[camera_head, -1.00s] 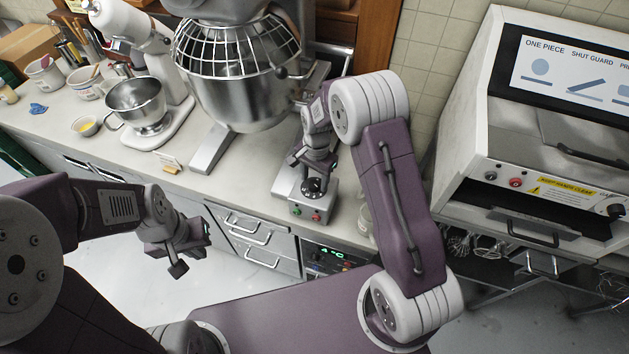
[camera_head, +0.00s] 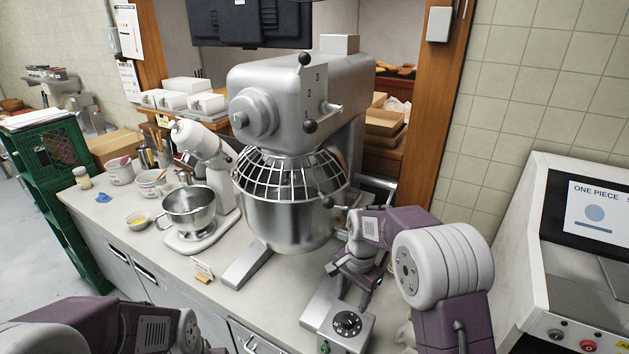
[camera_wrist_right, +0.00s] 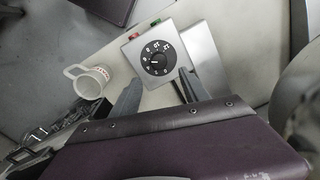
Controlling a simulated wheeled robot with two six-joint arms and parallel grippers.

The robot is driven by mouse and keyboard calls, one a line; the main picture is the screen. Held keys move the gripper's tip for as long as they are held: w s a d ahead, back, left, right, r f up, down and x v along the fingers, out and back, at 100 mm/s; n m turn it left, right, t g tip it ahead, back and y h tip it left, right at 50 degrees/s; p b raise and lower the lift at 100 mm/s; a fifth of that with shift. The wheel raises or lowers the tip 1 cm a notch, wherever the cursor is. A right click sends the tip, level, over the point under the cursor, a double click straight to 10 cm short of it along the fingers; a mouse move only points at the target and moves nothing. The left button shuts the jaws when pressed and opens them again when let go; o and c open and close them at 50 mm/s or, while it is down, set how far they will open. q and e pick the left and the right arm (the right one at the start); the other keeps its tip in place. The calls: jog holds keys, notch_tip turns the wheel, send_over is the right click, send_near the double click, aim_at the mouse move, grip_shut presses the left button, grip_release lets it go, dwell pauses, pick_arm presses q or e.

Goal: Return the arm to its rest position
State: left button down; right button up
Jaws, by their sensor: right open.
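My right gripper (camera_head: 357,277) hangs over the counter beside the large mixer's bowl, up and behind a grey control box with a black dial (camera_head: 347,324). Its jaws are open and empty. In the right wrist view, the two dark fingertips (camera_wrist_right: 158,90) are spread apart, with the dial (camera_wrist_right: 157,58) in sight beyond them. My right arm (camera_head: 440,265) is bent, its big pale joint right of the gripper. My left arm (camera_head: 110,325) lies low at the bottom left; its gripper's fingers are cut off by the picture's edge.
The large mixer (camera_head: 285,105) stands close left of my right gripper. A smaller stand mixer with a steel bowl (camera_head: 189,206) is farther left. A white machine (camera_head: 560,250) stands at the right. A white mug (camera_wrist_right: 88,78) is near the control box in the wrist view.

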jog(key=s+d+f+n+b, duration=0.1)
jog(key=s+f+n+b, duration=0.1)
jog(key=s, duration=0.7)
jog(key=s+d+f+n+b, duration=0.2)
jog(key=s+f+n, duration=0.2)
jog(key=s+n, duration=0.3)
jog(key=shift+s+d+f+n+t, duration=0.2)
jog(key=shift+s+n+t, duration=0.1)
jog(key=shift+s, duration=0.8)
jog(key=shift+s, duration=0.15)
